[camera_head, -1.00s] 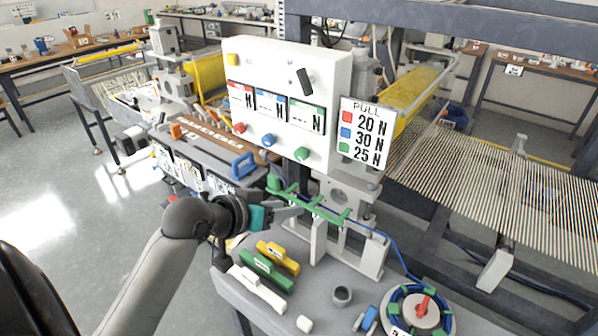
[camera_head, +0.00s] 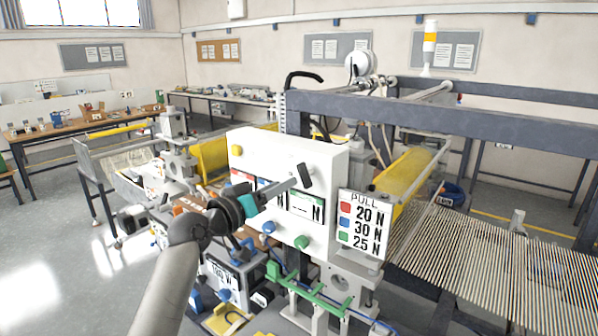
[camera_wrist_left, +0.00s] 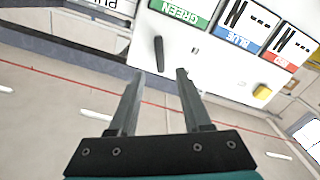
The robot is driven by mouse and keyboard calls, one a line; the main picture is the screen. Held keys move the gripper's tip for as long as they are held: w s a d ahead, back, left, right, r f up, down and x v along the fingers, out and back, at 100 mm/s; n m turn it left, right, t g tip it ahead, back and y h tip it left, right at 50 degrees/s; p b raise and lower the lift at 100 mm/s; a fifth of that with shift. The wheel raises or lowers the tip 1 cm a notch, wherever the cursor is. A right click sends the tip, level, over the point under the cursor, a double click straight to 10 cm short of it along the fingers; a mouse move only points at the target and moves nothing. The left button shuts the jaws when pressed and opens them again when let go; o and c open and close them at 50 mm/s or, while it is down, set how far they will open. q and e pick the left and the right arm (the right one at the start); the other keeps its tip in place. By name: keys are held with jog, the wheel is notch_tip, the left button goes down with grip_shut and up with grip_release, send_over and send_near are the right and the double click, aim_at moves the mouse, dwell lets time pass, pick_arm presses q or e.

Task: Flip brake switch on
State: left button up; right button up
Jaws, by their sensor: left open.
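The black lever (camera_head: 305,175) on the upper right of the white control panel (camera_head: 325,160) appears to be the brake switch. It leans slightly, its top to the left, and also shows in the left wrist view (camera_wrist_left: 159,53). My left gripper (camera_head: 294,184) is raised in front of the panel, its fingertips close to the lever. In the left wrist view the two fingers (camera_wrist_left: 160,72) are apart and empty, with the lever just beyond the gap between their tips. I cannot tell whether they touch it. My right gripper is not in view.
The panel carries a yellow button (camera_head: 238,150), a blue knob (camera_head: 268,227), a green knob (camera_head: 302,242) and several force displays. A PULL sign (camera_head: 361,223) hangs at its right. Green clamps (camera_head: 318,292) stand below. A mesh of strands (camera_head: 480,245) stretches to the right.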

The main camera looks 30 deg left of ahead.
aim_at(300, 175)
pick_arm(q)
jog(key=w, duration=0.2)
jog(key=w+p, duration=0.1)
jog(key=w, duration=0.4)
jog(key=shift+w+d, duration=0.15)
jog(key=shift+d, duration=0.15)
jog(key=shift+c, duration=0.4)
grip_shut()
